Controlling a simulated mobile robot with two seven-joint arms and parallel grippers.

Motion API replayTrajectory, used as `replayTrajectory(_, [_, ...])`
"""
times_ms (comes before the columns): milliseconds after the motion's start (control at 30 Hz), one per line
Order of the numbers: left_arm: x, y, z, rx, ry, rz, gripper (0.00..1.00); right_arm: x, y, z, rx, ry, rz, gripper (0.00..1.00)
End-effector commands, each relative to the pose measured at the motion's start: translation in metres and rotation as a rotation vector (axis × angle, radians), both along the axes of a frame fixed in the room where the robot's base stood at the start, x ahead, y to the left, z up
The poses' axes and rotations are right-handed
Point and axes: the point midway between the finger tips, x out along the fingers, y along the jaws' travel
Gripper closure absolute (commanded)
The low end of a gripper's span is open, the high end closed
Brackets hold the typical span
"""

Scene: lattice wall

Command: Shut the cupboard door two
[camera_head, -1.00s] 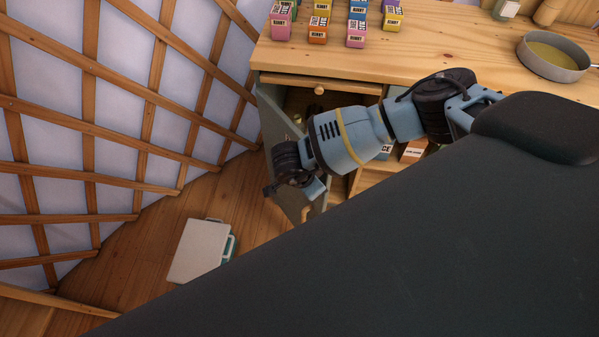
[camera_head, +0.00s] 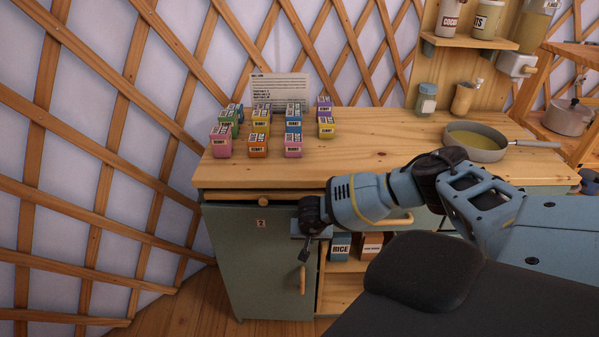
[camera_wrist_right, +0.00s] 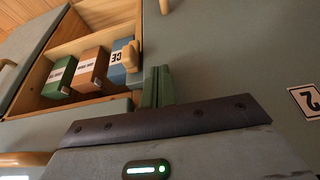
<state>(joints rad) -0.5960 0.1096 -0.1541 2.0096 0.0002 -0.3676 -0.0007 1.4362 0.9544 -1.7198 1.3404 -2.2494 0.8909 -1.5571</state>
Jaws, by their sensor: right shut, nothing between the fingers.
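Cupboard door two (camera_head: 250,262) is a grey-green panel with a small "2" label and a wooden handle (camera_head: 302,280). In the head view it lies across the left front of the cabinet, flush or nearly so; I cannot tell if a small gap is left. My right gripper (camera_head: 304,254) is shut and empty, in front of the door's right edge, just above the handle. In the right wrist view its closed fingers (camera_wrist_right: 157,88) point at the door (camera_wrist_right: 235,55), close to the handle (camera_wrist_right: 131,57); contact is unclear. My left gripper is out of view.
Right of the door, an open shelf (camera_head: 340,282) holds a RICE box (camera_head: 341,246) and other boxes. The wooden counter (camera_head: 375,150) above carries several small coloured boxes and a pan (camera_head: 474,143). A lattice wall (camera_head: 85,160) stands close on the left.

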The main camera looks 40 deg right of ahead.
Motion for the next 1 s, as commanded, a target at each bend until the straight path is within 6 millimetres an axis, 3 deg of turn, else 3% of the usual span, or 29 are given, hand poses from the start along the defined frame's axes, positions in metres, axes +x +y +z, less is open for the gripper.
replayTrajectory(300, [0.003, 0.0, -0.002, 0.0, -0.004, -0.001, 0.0, 0.002, -0.02, 0.0, -0.001, -0.002, 0.043, 1.0])
replayTrajectory(1000, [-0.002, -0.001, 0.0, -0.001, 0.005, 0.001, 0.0, 0.006, -0.02, 0.005, -0.006, -0.011, 0.042, 1.0])
